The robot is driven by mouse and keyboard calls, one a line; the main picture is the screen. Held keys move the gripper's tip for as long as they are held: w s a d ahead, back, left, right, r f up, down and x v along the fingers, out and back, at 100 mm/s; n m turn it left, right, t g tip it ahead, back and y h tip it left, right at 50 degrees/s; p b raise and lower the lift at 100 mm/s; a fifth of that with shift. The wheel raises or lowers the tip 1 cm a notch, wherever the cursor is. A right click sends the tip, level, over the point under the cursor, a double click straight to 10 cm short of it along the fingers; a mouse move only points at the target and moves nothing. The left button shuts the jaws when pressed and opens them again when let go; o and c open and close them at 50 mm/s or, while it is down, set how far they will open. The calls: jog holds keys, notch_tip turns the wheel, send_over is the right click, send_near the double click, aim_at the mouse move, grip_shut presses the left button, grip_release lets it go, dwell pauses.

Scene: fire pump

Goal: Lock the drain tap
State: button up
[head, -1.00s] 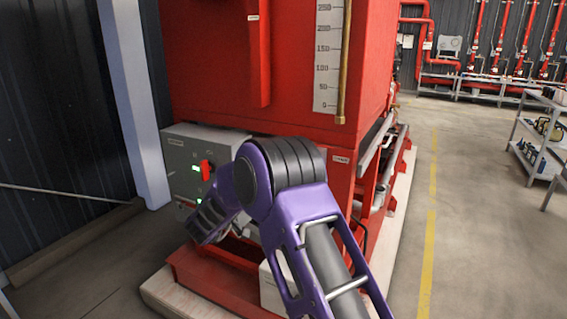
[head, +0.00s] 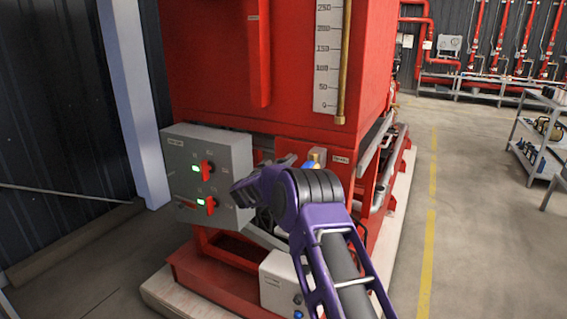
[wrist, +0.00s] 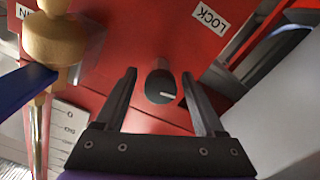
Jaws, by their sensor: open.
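The drain tap, a brass valve body (wrist: 55,38) with a blue lever (wrist: 28,86), is at the left of the wrist view. In the head view the blue lever (head: 311,164) shows just above my arm. A round black knob (wrist: 160,86) with a pale mark sits on the red panel, near a LOCK label (wrist: 210,17). My gripper (wrist: 159,74) is open and empty. In the picture its fingers lie on either side of the knob; contact cannot be told. The tap is left of the fingers. My arm hides much of this area in the head view.
A grey control box (head: 232,160) with red switches and green lights stands left of my arm. The red tank (head: 290,75) rises above, with a level scale (head: 328,60). A white box (head: 277,285) sits low in front. The floor at right is clear up to a shelf (head: 545,130).

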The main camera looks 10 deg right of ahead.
jog(key=shift+c, duration=0.2)
grip_shut()
jog(key=shift+m+b, duration=0.3)
jog(key=shift+m, duration=0.1)
jog(key=m+b, duration=0.3)
jog(key=m, duration=0.1)
jog(key=shift+f+m, duration=0.15)
jog(key=shift+m, duration=0.15)
jog(key=m+b, duration=0.2)
jog(key=m, duration=0.2)
jog(key=shift+m+b, duration=0.3)
jog(key=shift+b, duration=0.1)
jog(key=m+b, duration=0.1)
jog(key=m, duration=0.3)
jog(key=shift+b, duration=0.3)
jog(key=m, duration=0.5)
jog(key=shift+d+m, duration=0.1)
jog(key=shift+m, duration=0.3)
jog(key=shift+s, duration=0.1)
